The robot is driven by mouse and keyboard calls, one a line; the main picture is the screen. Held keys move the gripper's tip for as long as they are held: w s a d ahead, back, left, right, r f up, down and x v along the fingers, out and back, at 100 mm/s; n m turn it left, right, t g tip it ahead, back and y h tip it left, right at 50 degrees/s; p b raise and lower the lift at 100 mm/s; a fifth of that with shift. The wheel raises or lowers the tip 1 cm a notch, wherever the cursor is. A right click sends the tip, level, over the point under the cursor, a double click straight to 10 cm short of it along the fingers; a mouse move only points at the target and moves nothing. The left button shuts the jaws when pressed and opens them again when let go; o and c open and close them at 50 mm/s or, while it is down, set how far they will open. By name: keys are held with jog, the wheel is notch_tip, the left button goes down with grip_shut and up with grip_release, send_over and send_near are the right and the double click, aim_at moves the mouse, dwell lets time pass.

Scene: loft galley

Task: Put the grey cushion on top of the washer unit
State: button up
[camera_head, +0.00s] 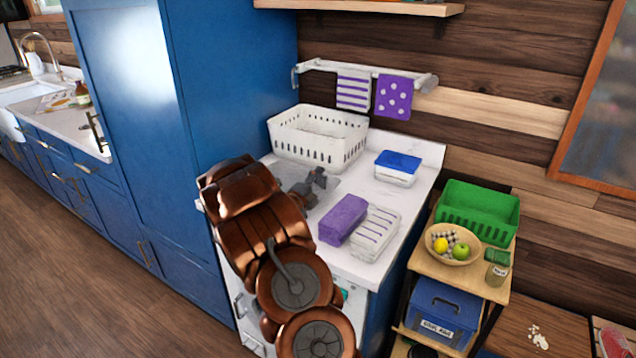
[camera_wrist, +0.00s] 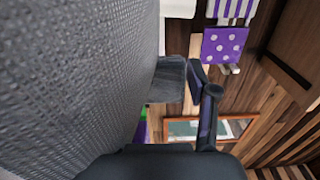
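The washer unit has a white top (camera_head: 383,217), partly hidden by my copper arm. A flat light-grey patch (camera_head: 326,200) shows on the top beside my gripper; I cannot tell if it is the cushion. My gripper (camera_head: 312,182) is over the left half of the top. In the wrist view, the grey woven cushion (camera_wrist: 70,80) fills the left side, very close to the camera. It hides part of my gripper (camera_wrist: 188,80). A dark grey block (camera_wrist: 170,80) lies between the cushion and the visible finger; whether it is a finger or held is unclear.
A white basket (camera_head: 318,138) and a blue-lidded box (camera_head: 397,167) stand at the back of the top. Folded purple (camera_head: 342,220) and striped (camera_head: 375,233) towels lie at its front right. A tall blue cabinet (camera_head: 235,75) borders the left. A shelf rack (camera_head: 465,274) stands right.

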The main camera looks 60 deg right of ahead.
jog(key=shift+o, duration=1.3)
jog(key=shift+a+r, duration=0.1)
jog(key=a+b, duration=0.1)
jog(key=a, duration=0.2)
jog(key=a+b, duration=0.1)
jog(key=a, duration=0.2)
jog(key=a+b, duration=0.1)
jog(key=a, duration=0.3)
jog(key=shift+s+a, duration=0.1)
jog(key=shift+s, duration=0.2)
jog(key=shift+s+a+b, duration=0.1)
jog(key=shift+a+b, duration=0.2)
jog(key=shift+a, duration=0.5)
